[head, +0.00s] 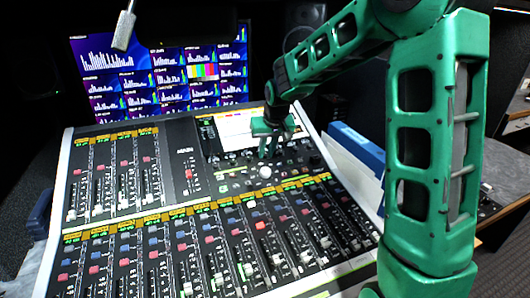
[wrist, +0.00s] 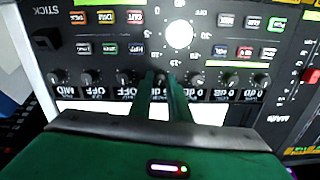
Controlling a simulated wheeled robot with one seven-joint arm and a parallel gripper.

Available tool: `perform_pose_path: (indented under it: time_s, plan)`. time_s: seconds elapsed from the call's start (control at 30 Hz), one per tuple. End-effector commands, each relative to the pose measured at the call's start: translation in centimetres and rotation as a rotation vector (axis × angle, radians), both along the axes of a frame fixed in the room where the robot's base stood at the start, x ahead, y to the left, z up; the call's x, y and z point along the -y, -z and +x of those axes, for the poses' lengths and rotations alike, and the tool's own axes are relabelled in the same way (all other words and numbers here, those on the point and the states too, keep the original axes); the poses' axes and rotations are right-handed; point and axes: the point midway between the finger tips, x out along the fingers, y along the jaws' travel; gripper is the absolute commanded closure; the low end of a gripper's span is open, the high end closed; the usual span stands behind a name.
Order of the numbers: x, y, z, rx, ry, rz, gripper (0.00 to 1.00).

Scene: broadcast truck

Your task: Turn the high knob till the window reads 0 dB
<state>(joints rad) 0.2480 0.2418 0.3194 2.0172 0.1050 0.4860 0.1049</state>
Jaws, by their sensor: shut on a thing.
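My gripper (head: 270,150) reaches down to the upper right part of the mixing console (head: 137,209), just below its screen. In the wrist view, my gripper (wrist: 162,84) has its two green fingers on either side of a small dark knob (wrist: 160,77) in the middle of a row of similar knobs. I cannot read a name that shows whether this is the high knob. The small window (wrist: 161,96) by it sits between the fingers, and its reading is too partly hidden and small to tell. The lettering is upside down in this view.
Neighbouring knobs (wrist: 125,77) and (wrist: 196,78) stand close on both sides of the fingers. A large white knob (wrist: 179,34) and lit buttons (wrist: 107,17) lie beyond. Faders (head: 245,270) fill the console's front. A monitor wall (head: 160,75) stands behind, blue binders (head: 357,148) at right.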

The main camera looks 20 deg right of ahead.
Motion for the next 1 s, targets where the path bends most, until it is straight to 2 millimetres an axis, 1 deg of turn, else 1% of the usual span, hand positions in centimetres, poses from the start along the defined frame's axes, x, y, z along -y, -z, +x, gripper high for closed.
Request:
perform_pose_path:
  time_s: [0.3, 0.5, 0.7, 1.0]
  plan:
    - [0.03, -0.06, 0.00, 0.001, 0.200, 0.084, 1.00]
    - [0.03, -0.05, 0.00, 0.001, 0.297, 0.125, 1.00]
    - [0.05, -0.05, -0.01, 0.001, 0.350, 0.148, 1.00]
    - [0.05, -0.06, 0.00, 0.002, 0.366, 0.156, 1.00]
